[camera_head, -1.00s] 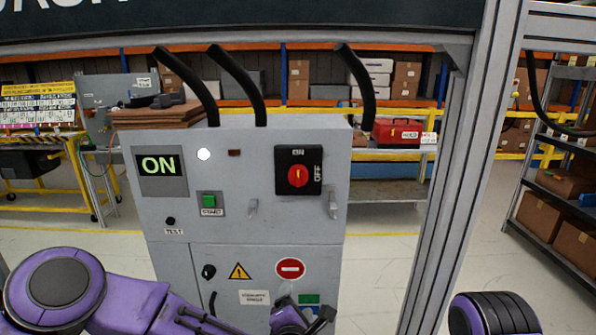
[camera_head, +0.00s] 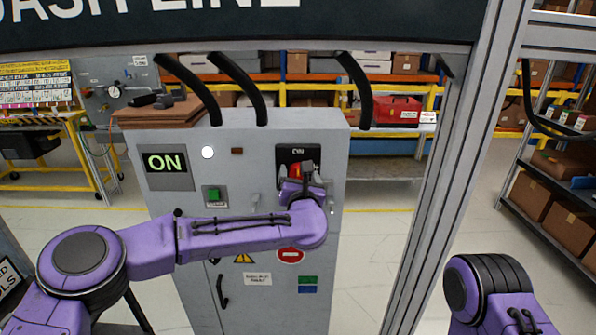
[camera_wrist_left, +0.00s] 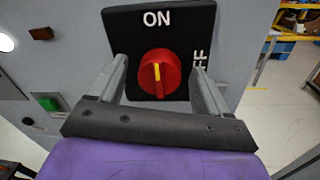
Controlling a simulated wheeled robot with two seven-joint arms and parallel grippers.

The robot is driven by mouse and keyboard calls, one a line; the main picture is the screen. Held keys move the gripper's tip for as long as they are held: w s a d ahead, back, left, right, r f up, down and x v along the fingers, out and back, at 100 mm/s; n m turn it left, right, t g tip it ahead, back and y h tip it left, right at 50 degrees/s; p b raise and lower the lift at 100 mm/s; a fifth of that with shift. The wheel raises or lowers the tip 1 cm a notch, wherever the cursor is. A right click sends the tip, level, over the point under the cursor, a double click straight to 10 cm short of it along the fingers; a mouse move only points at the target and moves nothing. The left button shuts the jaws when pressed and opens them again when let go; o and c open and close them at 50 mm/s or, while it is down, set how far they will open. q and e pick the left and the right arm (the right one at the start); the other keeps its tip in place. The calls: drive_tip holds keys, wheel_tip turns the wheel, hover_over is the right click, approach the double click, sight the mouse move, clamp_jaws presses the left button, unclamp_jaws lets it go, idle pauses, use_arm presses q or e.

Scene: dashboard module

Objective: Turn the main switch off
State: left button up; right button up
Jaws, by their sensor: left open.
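The main switch is a red rotary knob (camera_wrist_left: 160,74) on a black plate (camera_wrist_left: 200,18) marked ON at the top and OFF at the right. Its yellow mark points up toward ON in the left wrist view. In the head view the black plate (camera_head: 285,153) is partly hidden by my left gripper (camera_head: 300,168), which is in front of the knob. In the left wrist view the open fingers of my left gripper (camera_wrist_left: 160,80) stand on either side of the knob; I cannot tell if they touch it. My right gripper is out of view.
The grey cabinet (camera_head: 240,140) also carries a lit ON display (camera_head: 168,163), a white lamp (camera_head: 207,152) and a green button (camera_head: 214,194). A metal post (camera_head: 440,190) stands to the right. Shelves with boxes (camera_head: 535,192) are farther right.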

use_arm(q)
drive_tip(key=c, duration=1)
drive_tip(key=shift+c, duration=0.2)
